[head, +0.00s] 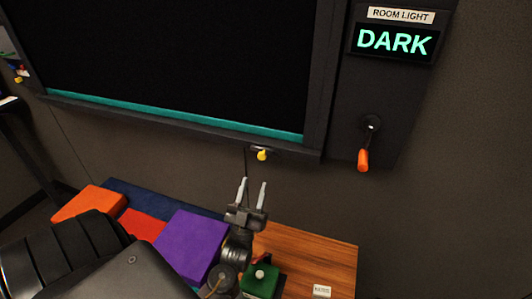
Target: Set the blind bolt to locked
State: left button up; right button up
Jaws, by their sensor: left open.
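A small yellow knob (262,155) sits on a short dark mount under the lower edge of the dark window frame (180,127); it looks like the blind bolt, but I cannot read its position. A teal bar (170,113) runs along the bottom of the black blind (170,50). My left gripper (252,184) is open and empty, its two pale fingers pointing up, below and slightly left of the yellow knob in the picture. The fingers look apart from the knob. My right gripper is not in view.
A side panel holds a sign reading DARK (394,41) and a crank with an orange handle (363,160). Below, a wooden table (325,252) carries purple (185,240), orange (88,203) and red blocks, a green box (261,283) and a small white label (322,291).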

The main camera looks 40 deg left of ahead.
aim_at(261, 159)
pick_arm(q)
jog(key=p+x, duration=0.3)
jog(key=x, duration=0.6)
jog(key=shift+s, duration=0.1)
jog(key=shift+w+a+r, duration=0.1)
jog(key=shift+w+r, duration=0.25)
jog(key=shift+w, duration=0.05)
grip_shut()
